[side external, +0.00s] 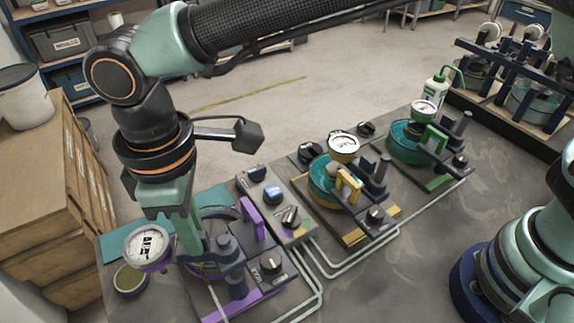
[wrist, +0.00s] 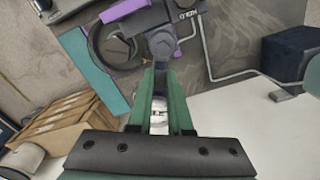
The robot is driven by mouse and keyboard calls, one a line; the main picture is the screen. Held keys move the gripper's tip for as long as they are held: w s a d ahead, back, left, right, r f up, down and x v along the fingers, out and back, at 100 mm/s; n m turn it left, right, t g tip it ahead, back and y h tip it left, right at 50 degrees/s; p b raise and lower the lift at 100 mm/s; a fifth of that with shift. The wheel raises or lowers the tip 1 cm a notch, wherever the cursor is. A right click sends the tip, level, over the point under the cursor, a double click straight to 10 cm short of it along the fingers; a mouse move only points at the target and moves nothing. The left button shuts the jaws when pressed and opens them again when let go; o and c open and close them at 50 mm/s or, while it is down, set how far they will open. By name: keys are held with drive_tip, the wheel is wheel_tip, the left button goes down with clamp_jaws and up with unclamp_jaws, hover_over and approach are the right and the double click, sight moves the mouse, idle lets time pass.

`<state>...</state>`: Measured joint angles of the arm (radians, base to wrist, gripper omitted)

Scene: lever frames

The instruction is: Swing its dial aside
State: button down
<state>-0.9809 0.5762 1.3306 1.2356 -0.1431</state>
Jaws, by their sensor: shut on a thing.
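The purple lever frame (side external: 248,285) stands at the near left of the bench, with a purple handle (side external: 252,218) and a dark clamp block. Its dial (side external: 148,247), a round white face with a purple rim, sits at the left of the frame, outside the ring-shaped basin. My gripper (side external: 192,248) points down just right of the dial, its green fingers partly covering the basin. In the wrist view my gripper (wrist: 160,85) is shut, with a small whitish piece (wrist: 159,115) between the fingers that looks like part of the dial. The exact contact is hidden.
A yellow frame (side external: 352,235) and a green frame (side external: 410,165) with their own dials stand farther right. A grey switch box (side external: 275,205) sits beside the purple frame. Pipes (side external: 385,245) run along the bench front. Wooden crates (side external: 60,185) stand at the left.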

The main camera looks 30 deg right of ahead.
drive_tip(key=shift+s+a+r+n, duration=0.1)
drive_tip(key=shift+s+n, duration=0.2)
drive_tip(key=shift+n, duration=0.75)
drive_tip(key=shift+s+a+n, duration=0.1)
drive_tip(key=shift+s+n, duration=0.2)
drive_tip(key=shift+n, duration=0.75)
drive_tip(key=c, duration=0.8)
unclamp_jaws()
drive_tip(key=shift+c, duration=0.2)
wheel_tip(320, 180, up, 12)
